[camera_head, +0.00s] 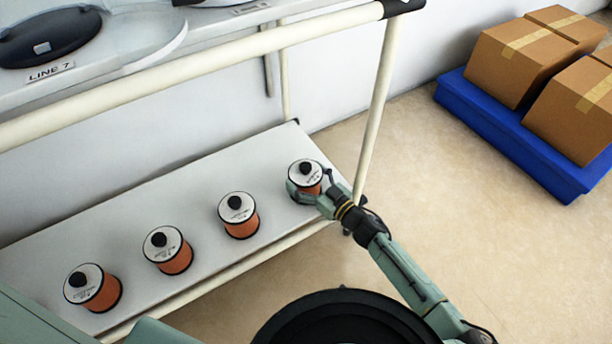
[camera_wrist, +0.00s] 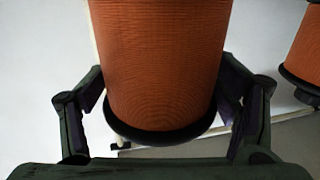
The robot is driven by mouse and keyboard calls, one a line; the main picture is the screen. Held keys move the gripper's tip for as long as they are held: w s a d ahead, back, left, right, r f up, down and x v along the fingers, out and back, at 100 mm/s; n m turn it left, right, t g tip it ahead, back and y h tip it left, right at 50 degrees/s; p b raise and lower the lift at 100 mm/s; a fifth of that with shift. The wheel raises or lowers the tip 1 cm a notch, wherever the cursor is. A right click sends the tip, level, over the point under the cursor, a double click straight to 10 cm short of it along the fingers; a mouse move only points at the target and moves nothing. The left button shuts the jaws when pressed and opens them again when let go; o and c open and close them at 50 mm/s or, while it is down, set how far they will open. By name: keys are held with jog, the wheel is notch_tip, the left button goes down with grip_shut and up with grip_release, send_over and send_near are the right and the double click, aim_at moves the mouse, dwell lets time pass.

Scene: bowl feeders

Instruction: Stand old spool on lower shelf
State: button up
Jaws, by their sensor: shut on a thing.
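My gripper (camera_head: 308,190) is at the right end of the lower shelf (camera_head: 190,200), shut on an orange spool (camera_head: 304,172) with a white top and a black knob. The spool looks upright over the shelf; I cannot tell whether its base touches the surface. In the wrist view the orange winding (camera_wrist: 165,60) fills the middle between the fingers of my gripper (camera_wrist: 163,92), with a black flange below it. The gripper hides part of the spool's lower side in the head view.
Several similar spools stand in a row to the left, the nearest being this spool (camera_head: 239,215). A cream rail (camera_head: 190,70) and post (camera_head: 377,110) frame the shelf. A blue pallet (camera_head: 520,145) with cardboard boxes (camera_head: 520,60) is on the floor at right.

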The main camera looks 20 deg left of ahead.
jog(key=o, duration=1.7)
jog(key=shift+c, duration=0.2)
jog(key=shift+r, duration=0.1)
jog(key=shift+s+d, duration=0.1)
jog(key=shift+d, duration=0.15)
jog(key=p+v, duration=0.1)
jog(key=v, duration=1)
jog(key=shift+d+p, duration=0.2)
jog(key=shift+p, duration=0.1)
jog(key=shift+s, duration=0.15)
